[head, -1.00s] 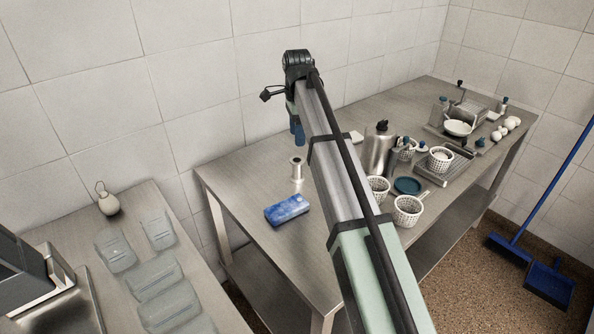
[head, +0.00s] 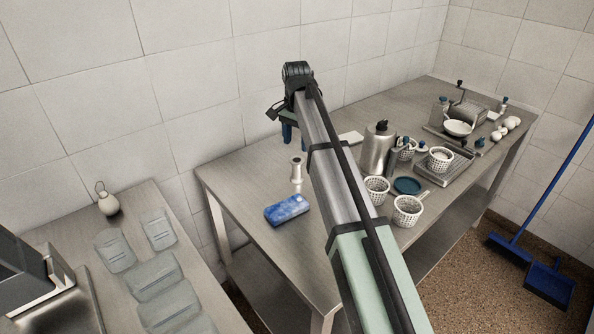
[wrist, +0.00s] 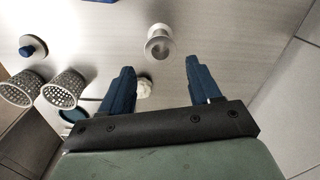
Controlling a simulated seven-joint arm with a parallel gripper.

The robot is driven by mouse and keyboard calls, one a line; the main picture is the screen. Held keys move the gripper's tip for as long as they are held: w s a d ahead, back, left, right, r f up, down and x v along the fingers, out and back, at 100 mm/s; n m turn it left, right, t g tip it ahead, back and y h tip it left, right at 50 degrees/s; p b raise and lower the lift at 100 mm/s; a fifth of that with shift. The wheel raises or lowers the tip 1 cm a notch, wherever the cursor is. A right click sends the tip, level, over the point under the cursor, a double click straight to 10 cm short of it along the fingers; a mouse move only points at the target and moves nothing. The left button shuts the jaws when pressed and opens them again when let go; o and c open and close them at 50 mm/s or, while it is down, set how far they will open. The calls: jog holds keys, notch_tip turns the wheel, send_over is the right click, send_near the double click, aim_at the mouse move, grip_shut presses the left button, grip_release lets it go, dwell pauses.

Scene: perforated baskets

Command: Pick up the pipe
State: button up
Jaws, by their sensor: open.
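The pipe (head: 296,171) is a pale metallic cylinder with a wider rim, standing upright on the metal table near its left part. It also shows in the wrist view (wrist: 159,44), seen from above, beyond my fingertips. My gripper (head: 291,141) is above the table, behind the pipe toward the wall, with its blue fingers pointing down. In the wrist view, my gripper (wrist: 162,68) has its fingers spread apart with nothing held, and the pipe lies roughly in line with the gap. The fingers do not appear to touch it.
A blue patterned block (head: 288,210) lies in front of the pipe. A tiled wall (head: 190,90) bounds the back. Table around the pipe's left is clear.

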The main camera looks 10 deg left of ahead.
aim_at(296, 160)
notch_tip(296, 160, down, 10)
jog(key=shift+f, duration=0.25)
jog(key=c, duration=0.9)
jog(key=shift+o, duration=0.2)
jog(key=shift+r, duration=0.1)
